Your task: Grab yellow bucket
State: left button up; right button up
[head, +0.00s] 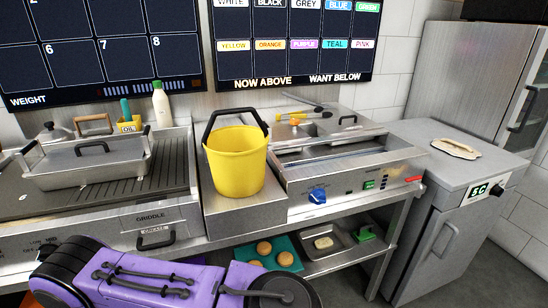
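The yellow bucket (236,160) stands upright on a raised steel counter block in the middle of the head view. Its black handle (235,115) stands up above the rim. No gripper touches the bucket. My purple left arm crosses the bottom left of the view, below and in front of the bucket, and ends in a dark round joint at the bottom edge. The fingers of my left gripper do not show. My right gripper is out of view.
A griddle (170,180) with a lidded steel pan (85,160) is left of the bucket. A steel unit with a blue knob (317,196) is right of it. A shelf below holds a teal tray (290,247) with round buns. A white bottle (161,103) stands behind the griddle.

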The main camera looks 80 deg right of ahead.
aim_at(236, 155)
jog(key=z, duration=2.45)
